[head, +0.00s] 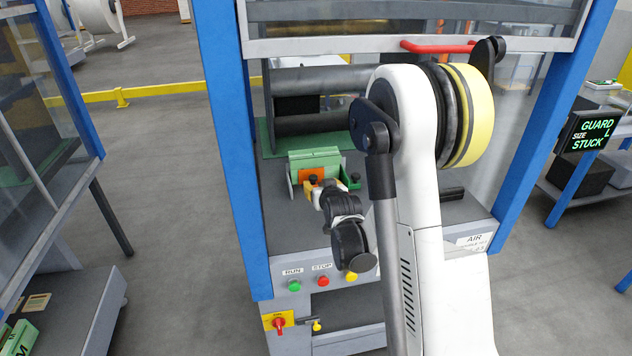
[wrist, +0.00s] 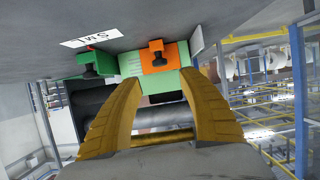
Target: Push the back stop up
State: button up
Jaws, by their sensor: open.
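An orange block with a black knob (head: 310,176) stands against the front of a light green stack (head: 315,158) inside the blue-framed machine. A green block with a dark knob (head: 351,180) is to its right. No label shows which one is the back stop. My gripper (head: 321,191) is just in front of the orange block, open and empty. In the wrist view, the yellow fingers (wrist: 160,80) are spread below the orange block (wrist: 159,58), with the light green stack between and behind their tips. The green block (wrist: 94,64) is left of the fingers. Contact cannot be told.
A raised guard with a red handle (head: 437,47) is above my arm. Blue posts (head: 228,140) flank the opening. Dark rollers (head: 322,80) lie behind the stack. Run and stop buttons (head: 323,281) are on the front panel. A screen (head: 594,133) reads "GUARD SIZE L STUCK". A size label (wrist: 88,38) is beside the green block.

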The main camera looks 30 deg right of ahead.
jog(key=shift+v, duration=1.4)
jog(key=s+a+r+n+g+y, duration=0.2)
jog(key=s+a+r+g+y, duration=0.1)
jog(key=s+a+r, duration=0.75)
jog(key=s+a+g, duration=0.1)
jog(key=s+a, duration=0.1)
jog(key=s, duration=0.4)
jog(key=s+a+f+g, duration=0.1)
jog(key=s+a, duration=0.2)
jog(key=s, duration=0.4)
jog(key=s+a+n+g, duration=0.1)
jog(key=s+a, duration=0.2)
jog(key=s, duration=0.3)
jog(key=shift+s+a+f+y, duration=0.2)
jog(key=shift+a+f+y, duration=0.05)
jog(key=shift+f+y, duration=0.15)
